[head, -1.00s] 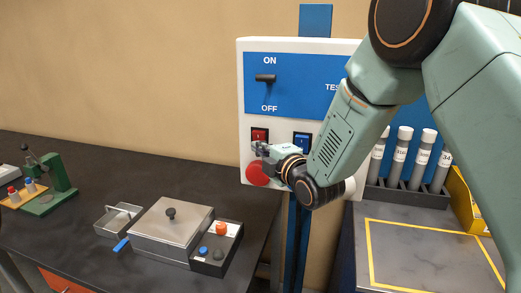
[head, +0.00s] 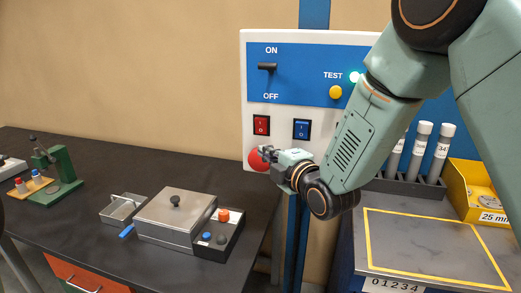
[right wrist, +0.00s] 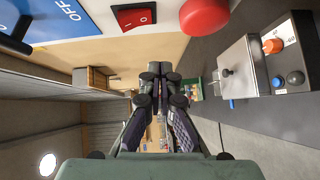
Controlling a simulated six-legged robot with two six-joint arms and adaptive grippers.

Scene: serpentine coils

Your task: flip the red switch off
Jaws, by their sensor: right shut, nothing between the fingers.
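The red switch (head: 261,125) is a rocker in a black frame on the white panel, marked I. It shows in the right wrist view (right wrist: 134,16) at the top edge, with I and 0 marks; I cannot tell which side is pressed in. My right gripper (head: 270,153) is shut and empty, below and slightly right of the switch and apart from it. In the head view it overlaps the right edge of the round red button (head: 256,160); I cannot tell whether they touch. In the wrist view its fingers (right wrist: 160,75) are together. My left gripper is not in view.
A blue rocker switch (head: 301,129) sits right of the red one. A lidded metal box (head: 174,215) stands on the black bench below.

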